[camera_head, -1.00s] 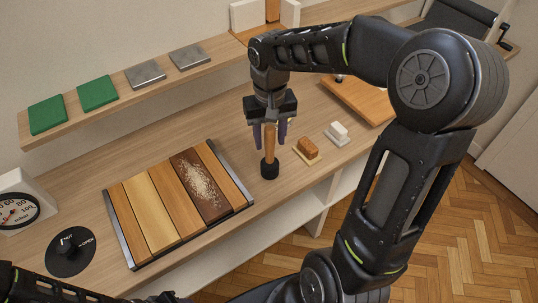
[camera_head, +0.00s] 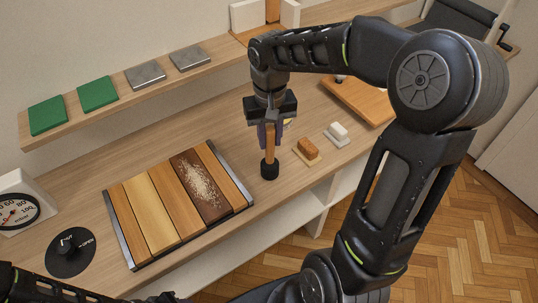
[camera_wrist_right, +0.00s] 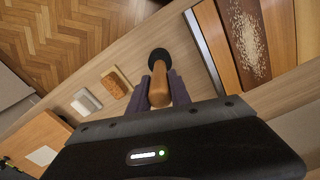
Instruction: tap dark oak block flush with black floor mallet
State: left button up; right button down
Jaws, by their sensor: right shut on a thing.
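The dark oak block (camera_head: 201,186) lies among lighter wood strips in the framed panel (camera_head: 139,263) on the bench. Pale crumbs or shavings are scattered on it; whether it sits flush I cannot tell. It also shows in the right wrist view (camera_wrist_right: 232,22). The black floor mallet (camera_head: 269,170) stands upright, head down on the bench, right of the panel. In the right wrist view its black head (camera_wrist_right: 159,58) lies beyond the fingers. My right gripper (camera_head: 269,137) is shut on its wooden handle. My left gripper is not clearly seen; only part of my left arm shows at the lower left.
Two brushes or sponge blocks, one brown (camera_head: 308,149) and one white (camera_head: 338,132), lie right of the mallet. A wooden board (camera_head: 362,98) is behind them. Green and grey tiles sit on the shelf (camera_head: 215,62).

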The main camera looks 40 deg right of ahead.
aim_at(270, 128)
jog(key=shift+r+p, duration=2.2)
jog(key=shift+r, duration=0.85)
jog(key=c, duration=1.7)
grip_release()
jog(key=shift+c, duration=0.2)
grip_shut()
